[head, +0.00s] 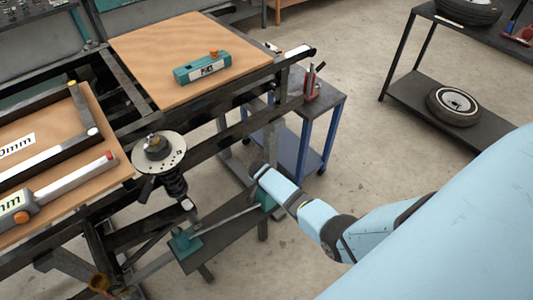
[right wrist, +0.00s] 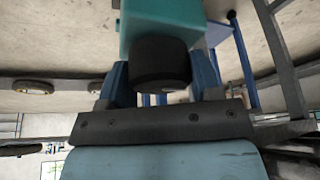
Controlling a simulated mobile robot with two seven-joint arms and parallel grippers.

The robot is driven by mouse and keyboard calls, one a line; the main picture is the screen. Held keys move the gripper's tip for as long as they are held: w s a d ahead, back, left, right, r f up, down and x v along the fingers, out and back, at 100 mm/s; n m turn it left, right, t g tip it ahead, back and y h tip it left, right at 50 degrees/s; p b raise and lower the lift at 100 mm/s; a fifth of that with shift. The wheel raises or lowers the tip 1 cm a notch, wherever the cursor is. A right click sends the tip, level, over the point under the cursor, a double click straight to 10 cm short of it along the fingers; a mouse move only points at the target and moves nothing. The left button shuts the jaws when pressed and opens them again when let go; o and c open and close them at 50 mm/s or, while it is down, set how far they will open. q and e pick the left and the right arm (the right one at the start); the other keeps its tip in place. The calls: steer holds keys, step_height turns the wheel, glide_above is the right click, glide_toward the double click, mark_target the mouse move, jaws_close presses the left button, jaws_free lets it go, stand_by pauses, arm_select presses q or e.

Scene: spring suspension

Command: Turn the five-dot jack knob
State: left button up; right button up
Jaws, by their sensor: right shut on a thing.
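In the right wrist view, a round black knob (right wrist: 160,62) sticks out from a teal block (right wrist: 160,22). My right gripper (right wrist: 160,80) is shut on this knob, with one blue finger on each side. No dots show on the knob face from here. In the head view, my right gripper (head: 257,172) is beside the teal block (head: 267,200) at the right end of the low jack frame, and the arm hides the knob. Another teal block (head: 184,243) sits at the left end of that frame. My left gripper is not in view.
A spring strut with a round top plate (head: 172,162) stands left of the jack. A wooden board (head: 150,55) carries a teal box (head: 202,69). A blue-legged cart (head: 325,130) stands behind my right gripper. A tyre (head: 440,105) lies on the shelf at right. Floor between is clear.

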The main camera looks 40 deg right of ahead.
stand_by(0.4)
steer(key=o, duration=0.9)
steer(key=p+v, duration=0.1)
steer(key=v, duration=1.2)
steer(key=shift+a+r+p, duration=0.1)
steer(key=shift+r+p, duration=0.3)
steer(key=s+a+r+n+t+y, duration=0.2)
steer(key=s+a+r+n, duration=0.1)
steer(key=s, duration=0.5)
steer(key=s+a+r+n+t+y+p, duration=0.1)
steer(key=s+a+r+n+t+y, duration=0.1)
steer(key=s+a+n, duration=0.3)
steer(key=s+a+r+n+t+y+p, duration=0.1)
steer(key=s+a+r+n+t+y, duration=0.2)
steer(key=s+n, duration=0.3)
steer(key=shift+s+a+r+t, duration=0.2)
steer(key=shift+s+a+t, duration=0.05)
steer(key=shift+s, duration=0.6)
steer(key=shift+s+a+r+t, duration=0.2)
steer(key=shift+s+a, duration=0.05)
steer(key=shift+s, duration=0.6)
steer(key=shift+s+a+r+t, duration=0.2)
steer(key=shift+s+a+t, duration=0.05)
steer(key=shift+s, duration=0.6)
